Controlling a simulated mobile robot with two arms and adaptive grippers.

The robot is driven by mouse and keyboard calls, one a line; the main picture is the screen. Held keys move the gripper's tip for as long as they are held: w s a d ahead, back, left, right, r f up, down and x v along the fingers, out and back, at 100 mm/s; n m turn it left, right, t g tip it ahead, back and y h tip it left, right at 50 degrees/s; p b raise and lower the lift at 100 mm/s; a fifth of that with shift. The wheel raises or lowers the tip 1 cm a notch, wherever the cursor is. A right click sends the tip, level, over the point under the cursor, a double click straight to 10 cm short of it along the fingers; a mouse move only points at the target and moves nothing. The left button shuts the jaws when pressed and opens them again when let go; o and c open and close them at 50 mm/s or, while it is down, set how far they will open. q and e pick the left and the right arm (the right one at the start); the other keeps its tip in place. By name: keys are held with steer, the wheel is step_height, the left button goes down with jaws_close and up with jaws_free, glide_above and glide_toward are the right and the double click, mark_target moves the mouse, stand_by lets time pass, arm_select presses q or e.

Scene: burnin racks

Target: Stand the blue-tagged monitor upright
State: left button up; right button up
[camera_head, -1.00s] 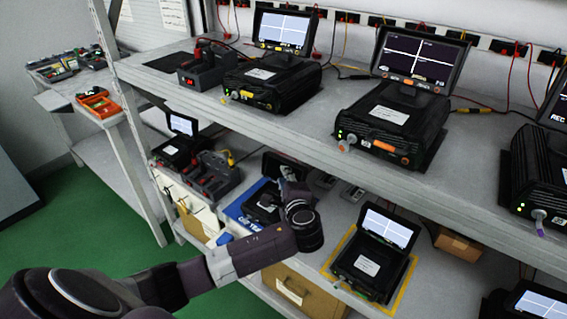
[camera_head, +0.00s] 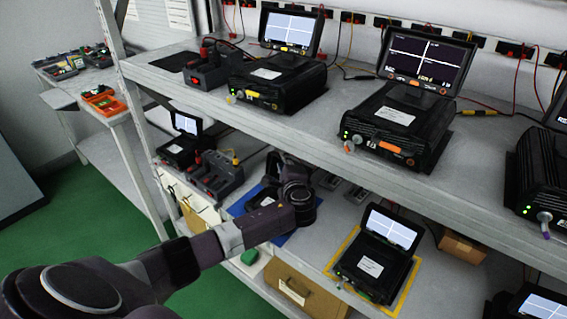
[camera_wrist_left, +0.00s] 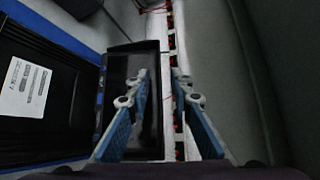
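The blue-tagged monitor (camera_wrist_left: 151,92) is a dark panel joined to a black unit (camera_head: 262,198) on a blue mat (camera_head: 238,209) on the lower shelf. In the head view my left wrist hides most of the panel. In the left wrist view the panel appears beside the unit (camera_wrist_left: 40,95), with a small blue mark on its near edge. My left gripper (camera_wrist_left: 160,76) is open; one finger overlaps the panel and the other is past its far edge. I cannot tell whether they touch it. My right gripper is not in view.
A unit with a lit, raised screen (camera_head: 393,229) stands on a yellow-edged mat to the right. A black battery charger (camera_head: 215,175) and another small unit (camera_head: 180,150) stand to the left. The upper shelf (camera_head: 320,133) overhangs the area and carries several larger units.

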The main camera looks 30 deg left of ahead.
arm_select(q)
jaws_close()
